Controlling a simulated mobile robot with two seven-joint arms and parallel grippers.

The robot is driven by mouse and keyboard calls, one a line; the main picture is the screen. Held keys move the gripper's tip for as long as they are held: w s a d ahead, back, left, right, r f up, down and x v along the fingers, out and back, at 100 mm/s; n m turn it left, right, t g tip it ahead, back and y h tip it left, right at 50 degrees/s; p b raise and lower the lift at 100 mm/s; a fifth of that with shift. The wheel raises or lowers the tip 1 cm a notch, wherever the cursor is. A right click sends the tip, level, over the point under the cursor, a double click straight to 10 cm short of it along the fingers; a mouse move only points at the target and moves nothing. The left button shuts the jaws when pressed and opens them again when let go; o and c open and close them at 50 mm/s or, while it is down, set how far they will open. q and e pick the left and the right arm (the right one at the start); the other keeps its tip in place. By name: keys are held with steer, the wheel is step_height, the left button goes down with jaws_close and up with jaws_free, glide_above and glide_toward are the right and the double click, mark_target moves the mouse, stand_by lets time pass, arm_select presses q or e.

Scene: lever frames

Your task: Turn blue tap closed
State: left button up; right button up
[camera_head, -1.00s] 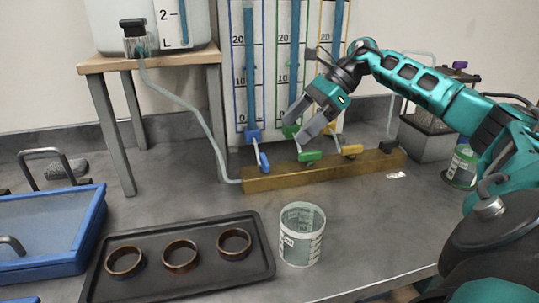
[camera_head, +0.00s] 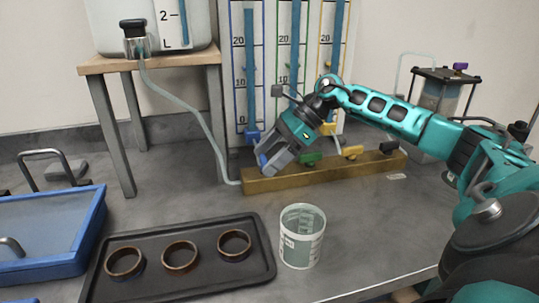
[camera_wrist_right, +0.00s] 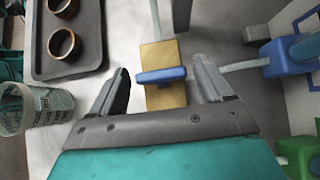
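The blue tap (camera_wrist_right: 161,75) is on the end of the brass bar (camera_wrist_right: 160,53). In the right wrist view its handle lies crosswise to the bar, between the fingers of my right gripper (camera_wrist_right: 163,76). The fingers are open, with a gap on each side of the handle. In the head view my right gripper (camera_head: 272,165) reaches down over the bar's left end and hides most of the blue tap. The green tap (camera_head: 311,159) and yellow tap (camera_head: 352,152) are farther right on the bar. My left gripper is not in view.
A clear measuring cup (camera_head: 302,237) stands in front of the bar. A black tray (camera_head: 205,275) with three brown rings and a blue bin (camera_head: 45,240) are at the left. A wooden stand (camera_head: 150,62) and the tube gauges (camera_head: 291,60) are behind.

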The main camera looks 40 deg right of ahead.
steer(key=c, duration=0.9)
steer(key=shift+o, duration=0.2)
